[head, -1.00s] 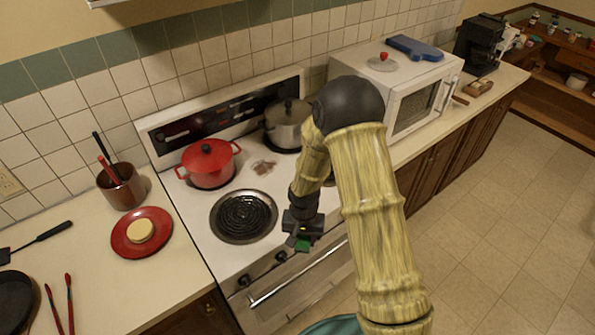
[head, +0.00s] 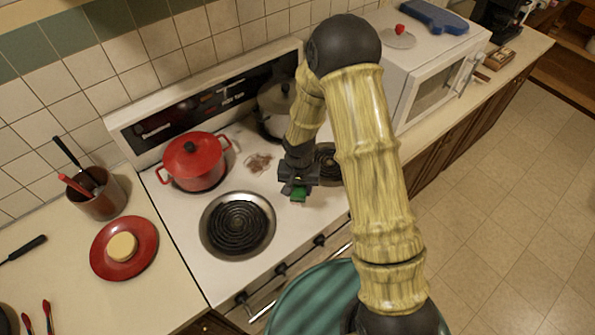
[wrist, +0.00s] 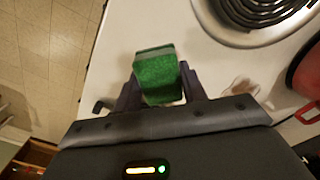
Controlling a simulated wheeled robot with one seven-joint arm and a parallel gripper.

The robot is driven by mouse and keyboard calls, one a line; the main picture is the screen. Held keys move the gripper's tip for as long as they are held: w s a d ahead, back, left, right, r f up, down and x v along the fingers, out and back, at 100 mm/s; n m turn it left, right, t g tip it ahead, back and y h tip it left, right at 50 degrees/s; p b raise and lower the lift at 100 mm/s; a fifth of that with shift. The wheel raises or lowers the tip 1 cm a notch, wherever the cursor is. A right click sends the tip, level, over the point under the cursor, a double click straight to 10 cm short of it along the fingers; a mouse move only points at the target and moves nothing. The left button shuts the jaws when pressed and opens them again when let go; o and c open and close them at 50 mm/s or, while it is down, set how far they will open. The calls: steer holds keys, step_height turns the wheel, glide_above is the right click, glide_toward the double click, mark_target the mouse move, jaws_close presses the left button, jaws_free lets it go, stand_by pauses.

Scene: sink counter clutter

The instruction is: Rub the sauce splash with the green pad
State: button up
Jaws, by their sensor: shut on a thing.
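The sauce splash (head: 258,162) is a brownish-red smear on the white stove top, between the red pot and the silver pot. It also shows in the wrist view (wrist: 241,88), to the right of my gripper and partly cut off by it. My gripper (head: 298,188) is over the stove top, to the right of and nearer than the splash. It is shut on the green pad (wrist: 158,76), which sits between both fingers. In the head view the pad (head: 299,195) shows only as a small green patch under the gripper. The pad is apart from the splash.
A red pot (head: 195,161) stands left of the splash and a silver pot (head: 272,108) behind it, partly hidden by my arm. A coil burner (head: 238,225) lies at the front left. A red plate (head: 124,248) is on the left counter.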

steer(key=shift+w, duration=0.35)
steer(key=shift+s, duration=0.1)
steer(key=shift+r, duration=0.1)
